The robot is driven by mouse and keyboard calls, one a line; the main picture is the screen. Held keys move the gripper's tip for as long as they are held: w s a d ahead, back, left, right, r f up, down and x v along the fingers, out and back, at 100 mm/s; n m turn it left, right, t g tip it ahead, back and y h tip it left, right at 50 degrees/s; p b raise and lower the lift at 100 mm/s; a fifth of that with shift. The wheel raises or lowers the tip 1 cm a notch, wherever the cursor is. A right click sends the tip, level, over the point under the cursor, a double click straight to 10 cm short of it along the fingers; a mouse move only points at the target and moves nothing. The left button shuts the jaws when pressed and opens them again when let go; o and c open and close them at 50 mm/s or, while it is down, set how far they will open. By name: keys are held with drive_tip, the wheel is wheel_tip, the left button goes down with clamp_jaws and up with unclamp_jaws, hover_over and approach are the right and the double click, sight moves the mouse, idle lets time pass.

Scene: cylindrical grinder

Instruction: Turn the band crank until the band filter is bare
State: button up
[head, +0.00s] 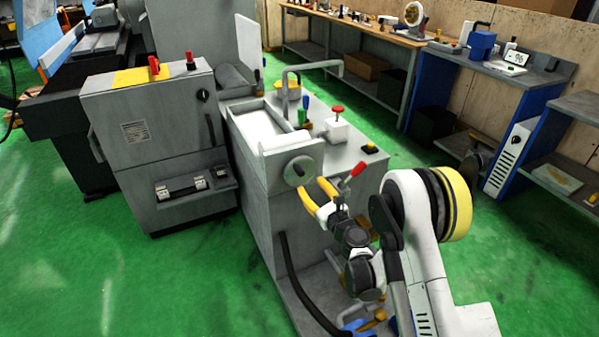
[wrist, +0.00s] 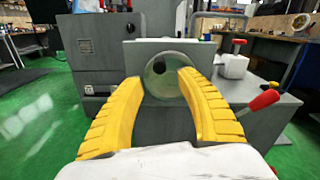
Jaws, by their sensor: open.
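The band crank (head: 298,170) is a round grey disc on the near end of the filter tray on the grey tank unit. In the wrist view the crank (wrist: 172,88) lies between and beyond my fingertips, with a dark round knob (wrist: 159,67) on its face. The band filter (head: 265,127) shows as a white surface in the tray. My gripper (head: 311,186) has yellow fingers, is open and points at the crank from just in front and slightly below. I see nothing between the fingers; whether they touch the crank I cannot tell.
A red-handled lever (head: 352,175) stands right of my gripper. A white box with a red knob (head: 337,130), green and blue handles and a bent pipe (head: 310,67) stand on the tank. A grey cabinet (head: 150,140) is at the left. Green floor is free in front.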

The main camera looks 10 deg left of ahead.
sight(302, 175)
drive_tip(key=b+x, duration=0.2)
drive_tip(key=x, duration=0.7)
drive_tip(key=shift+a+b, duration=0.1)
drive_tip(key=shift+b, duration=0.2)
clamp_jaws()
